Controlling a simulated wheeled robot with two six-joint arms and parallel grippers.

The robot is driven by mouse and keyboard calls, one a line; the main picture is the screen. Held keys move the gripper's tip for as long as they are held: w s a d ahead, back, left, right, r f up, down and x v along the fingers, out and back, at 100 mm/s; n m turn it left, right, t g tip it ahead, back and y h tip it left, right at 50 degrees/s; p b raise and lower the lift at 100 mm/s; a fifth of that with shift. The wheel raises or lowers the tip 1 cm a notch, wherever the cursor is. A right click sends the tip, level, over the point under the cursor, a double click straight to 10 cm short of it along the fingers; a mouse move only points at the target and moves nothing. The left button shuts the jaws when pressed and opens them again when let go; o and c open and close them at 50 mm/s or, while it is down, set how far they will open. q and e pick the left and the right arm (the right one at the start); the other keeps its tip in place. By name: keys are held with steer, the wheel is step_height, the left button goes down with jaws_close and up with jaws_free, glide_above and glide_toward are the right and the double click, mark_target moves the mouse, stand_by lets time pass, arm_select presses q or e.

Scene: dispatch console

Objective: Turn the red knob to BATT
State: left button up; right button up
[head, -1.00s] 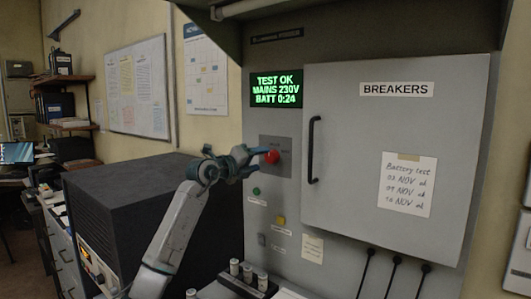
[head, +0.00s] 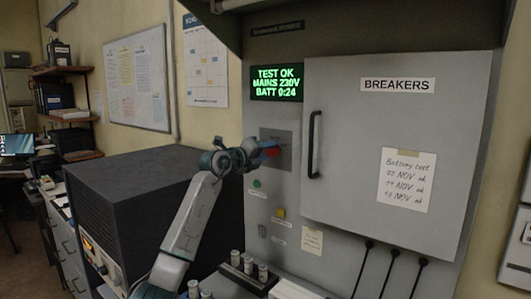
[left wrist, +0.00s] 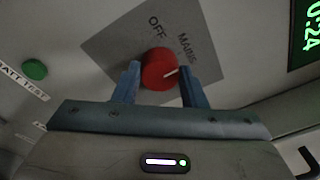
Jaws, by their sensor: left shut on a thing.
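The red knob (head: 271,152) sits on a grey plate (head: 283,138) on the console front, left of the breaker door. My left gripper (head: 262,150) is shut on it. In the left wrist view the red knob (left wrist: 157,66) lies between the two blue fingers of my left gripper (left wrist: 160,84). Its white pointer line points right and slightly up, just below the MAINS label (left wrist: 187,48). The OFF label (left wrist: 155,20) is above the knob. No BATT label on the plate is readable. My right gripper is not in view.
A green display (head: 277,83) above reads TEST OK, MAINS 230V, BATT 0:24. A green button (head: 257,183) and a yellow button (head: 280,213) are below the knob. The breaker door's black handle (head: 314,145) is close on the right. A dark cabinet (head: 140,190) stands left.

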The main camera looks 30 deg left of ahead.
arm_select(q)
steer(key=m, duration=0.2)
steer(key=shift+m+p, duration=0.3)
steer(key=shift+m, duration=0.1)
steer(key=m, duration=0.3)
steer(key=shift+r+g, duration=0.1)
steer(key=shift+g, duration=0.2)
steer(key=m+y, duration=0.1)
steer(key=m, duration=0.4)
steer(key=shift+d+p, duration=0.15)
steer(key=shift+p, duration=0.15)
steer(key=shift+m, duration=0.4)
steer(key=o, duration=0.9)
steer(key=shift+o, duration=0.5)
steer(key=shift+s, duration=0.1)
